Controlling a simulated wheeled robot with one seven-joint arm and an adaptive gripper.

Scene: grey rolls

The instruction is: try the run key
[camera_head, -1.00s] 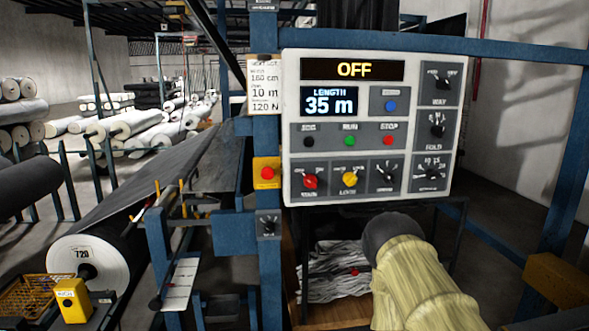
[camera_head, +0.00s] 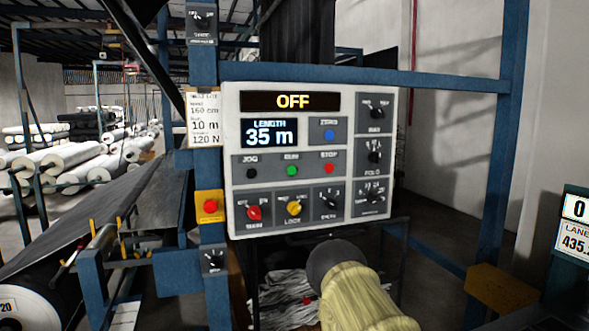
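The control panel (camera_head: 309,215) is a light grey box on a blue frame. Its top display (camera_head: 291,102) reads OFF, and the length display (camera_head: 269,132) reads 35 m. The green run key (camera_head: 292,171) sits between the black jog key (camera_head: 252,174) and the red stop key (camera_head: 330,168). A red main knob (camera_head: 254,212) and a yellow lock knob (camera_head: 294,208) are below. My arm, in a pale yellow cover with a dark rounded end, shows below the panel, apart from the keys. I cannot make out gripper fingers on it.
A red button on a yellow box (camera_head: 209,206) is left of the panel. A paper card (camera_head: 204,121) hangs above it. A dark fabric roll (camera_head: 40,290) lies at lower left, and a yellow block (camera_head: 500,290) is at lower right. White rolls (camera_head: 70,165) are stacked behind.

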